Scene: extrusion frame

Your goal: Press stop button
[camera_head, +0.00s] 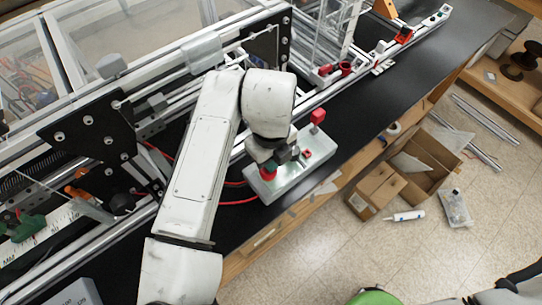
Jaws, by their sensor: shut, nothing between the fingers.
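A pale metal control box (283,185) lies on the black bench top, near its front edge. A raised red knob (318,116) stands at its far right end, and a small red button (307,153) sits near its middle. My gripper (274,162) is shut and empty, pointing down over the left part of the box. The wrist hides part of the box, and I cannot tell whether the fingertips touch it. No label marks which button is stop.
A white extrusion frame (310,103) with clear panels and dark brackets runs behind the box. A red cable (238,202) lies left of the box. Open cardboard boxes (425,160) stand on the floor at right.

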